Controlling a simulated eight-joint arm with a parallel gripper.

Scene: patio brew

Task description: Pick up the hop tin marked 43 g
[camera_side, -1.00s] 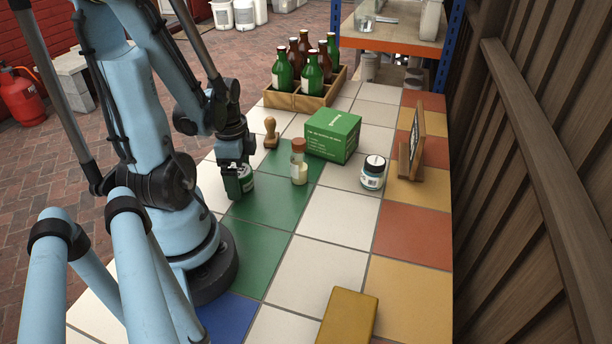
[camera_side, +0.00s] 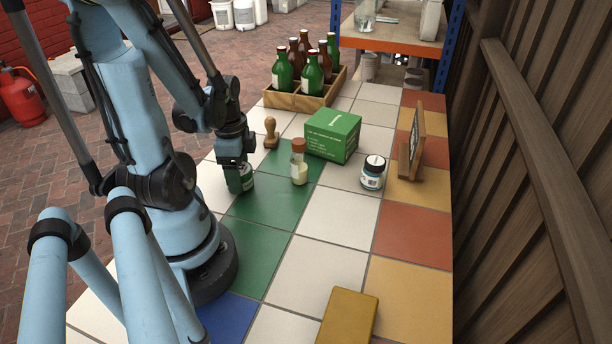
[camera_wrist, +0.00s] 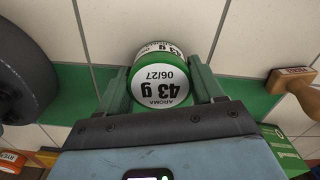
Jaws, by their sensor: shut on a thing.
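The hop tin (camera_wrist: 160,83) is green with a white lid face that reads "AROMA", "43 g" and "06/27" in the wrist view. My gripper (camera_wrist: 162,88) is shut on it, with one green finger on each side.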

